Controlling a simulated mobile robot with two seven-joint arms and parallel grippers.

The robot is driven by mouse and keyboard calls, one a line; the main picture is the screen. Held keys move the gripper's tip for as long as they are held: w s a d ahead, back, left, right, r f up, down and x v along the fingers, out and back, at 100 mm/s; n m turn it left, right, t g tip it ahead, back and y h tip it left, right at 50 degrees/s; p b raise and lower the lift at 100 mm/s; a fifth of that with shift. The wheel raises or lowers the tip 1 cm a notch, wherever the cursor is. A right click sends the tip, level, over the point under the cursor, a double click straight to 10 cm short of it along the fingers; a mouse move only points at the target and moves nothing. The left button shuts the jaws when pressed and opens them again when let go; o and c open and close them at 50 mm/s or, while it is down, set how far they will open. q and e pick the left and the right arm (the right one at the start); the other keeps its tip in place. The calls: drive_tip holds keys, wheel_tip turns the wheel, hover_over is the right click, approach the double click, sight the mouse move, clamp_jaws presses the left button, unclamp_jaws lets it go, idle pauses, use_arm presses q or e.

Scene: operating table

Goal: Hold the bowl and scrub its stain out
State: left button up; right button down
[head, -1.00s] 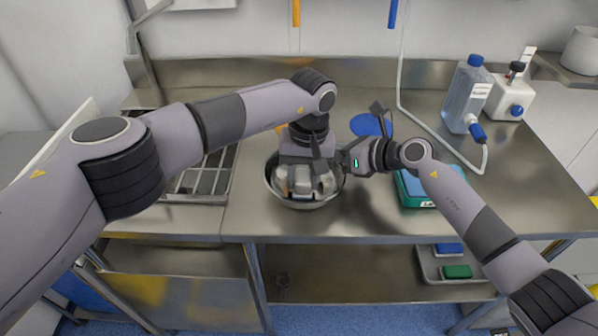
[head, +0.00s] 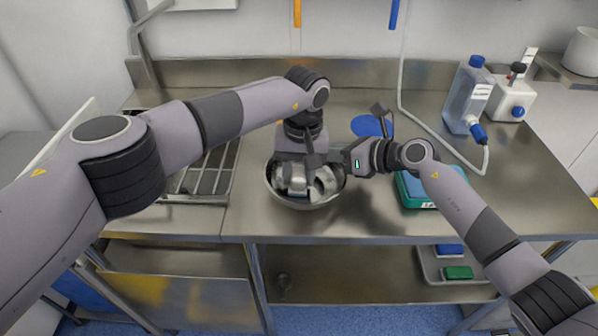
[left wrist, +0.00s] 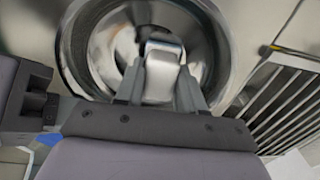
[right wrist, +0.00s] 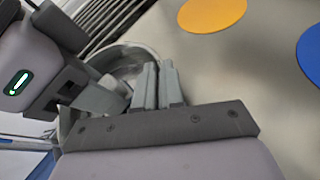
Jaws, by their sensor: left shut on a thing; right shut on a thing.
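The round metal bowl (head: 312,206) stands on the steel counter. It also shows in the left wrist view (left wrist: 82,52) and the right wrist view (right wrist: 122,52). My left gripper (left wrist: 163,88) points down into the bowl. It is shut on a pale block with a bluish edge, the scrubber (left wrist: 163,62), held at the bowl's inside. My right gripper (right wrist: 157,84) is shut on the bowl's rim, on the right side in the head view. I cannot make out a stain; the fingers, the scrubber and blurred reflections hide much of the bowl's inside.
A rack or drain grid (head: 208,180) lies left of the bowl. A blue disc (head: 371,126) lies behind it; a yellow disc (right wrist: 212,12) shows in the right wrist view. A teal box (head: 415,192) is to the right. A bottle (head: 468,95) with a tube stands at the back right.

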use_arm(q)
drive_tip(key=shift+s+d+f, duration=0.1)
drive_tip(key=shift+s+d, duration=0.6)
drive_tip(key=shift+d, duration=0.05)
use_arm(e)
drive_tip(key=shift+s+f, duration=0.1)
drive_tip(key=shift+f, duration=0.1)
use_arm(q)
drive_tip(key=shift+w+a, duration=0.8)
drive_tip(key=shift+a, duration=0.1)
drive_tip(key=shift+d, duration=0.1)
drive_tip(key=shift+s+d, duration=0.8)
drive_tip(key=shift+w+a, duration=0.8)
drive_tip(key=shift+a, duration=0.1)
drive_tip(key=shift+s+d, duration=0.1)
